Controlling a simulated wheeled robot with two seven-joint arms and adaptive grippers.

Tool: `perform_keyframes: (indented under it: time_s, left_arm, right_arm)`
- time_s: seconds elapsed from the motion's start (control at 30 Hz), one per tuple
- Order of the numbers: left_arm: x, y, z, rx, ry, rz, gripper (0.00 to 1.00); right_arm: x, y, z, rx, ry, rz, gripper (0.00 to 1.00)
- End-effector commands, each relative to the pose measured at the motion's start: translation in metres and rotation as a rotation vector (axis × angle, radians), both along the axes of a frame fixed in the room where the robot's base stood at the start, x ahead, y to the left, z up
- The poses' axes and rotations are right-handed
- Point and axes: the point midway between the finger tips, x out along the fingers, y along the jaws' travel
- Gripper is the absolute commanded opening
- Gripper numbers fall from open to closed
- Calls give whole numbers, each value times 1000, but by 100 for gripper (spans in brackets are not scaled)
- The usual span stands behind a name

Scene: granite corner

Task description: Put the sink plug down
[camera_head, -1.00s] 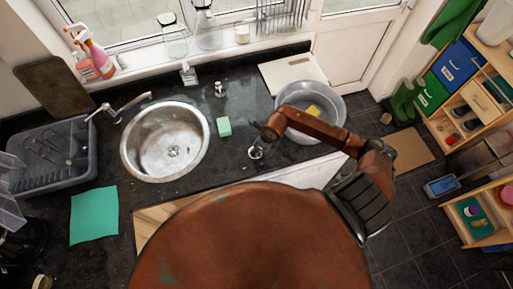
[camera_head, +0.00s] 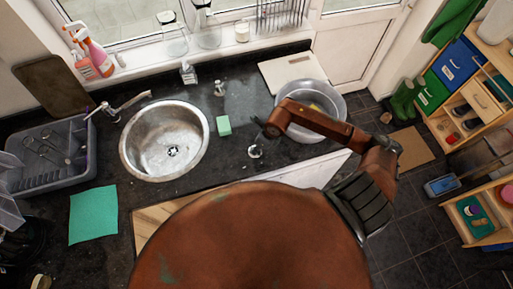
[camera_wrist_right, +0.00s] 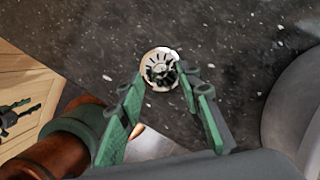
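The sink plug (camera_head: 256,152), a small round pale metal disc with a dark centre, lies on the dark granite worktop right of the sink. It also shows in the right wrist view (camera_wrist_right: 158,66). My right gripper (camera_wrist_right: 162,78) is open, with its green-padded fingers apart on either side of the plug in that picture. The fingers look clear of the plug, just above it. In the head view my right arm's end hides most of the gripper. The round steel sink (camera_head: 137,142) has its drain uncovered. My left gripper is not in view.
A green sponge (camera_head: 224,125) lies between sink and plug. A grey dish rack (camera_head: 55,152) and teal cloth (camera_head: 93,214) are at left. Worktop around the plug is clear.

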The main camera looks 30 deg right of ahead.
Motion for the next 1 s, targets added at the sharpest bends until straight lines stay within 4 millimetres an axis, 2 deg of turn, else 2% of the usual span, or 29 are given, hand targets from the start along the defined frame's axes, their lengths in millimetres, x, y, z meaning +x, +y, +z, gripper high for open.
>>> perform_keyframes:
  time_s: [0.3,0.5,1.0]
  left_arm:
    - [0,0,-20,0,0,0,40]
    - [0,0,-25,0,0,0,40]
    - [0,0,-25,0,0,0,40]
  right_arm:
    - [-16,-11,62,-2,-3,1,32]
    - [-22,-14,85,-1,-1,1,32]
    - [-24,-15,91,1,-1,-1,32]
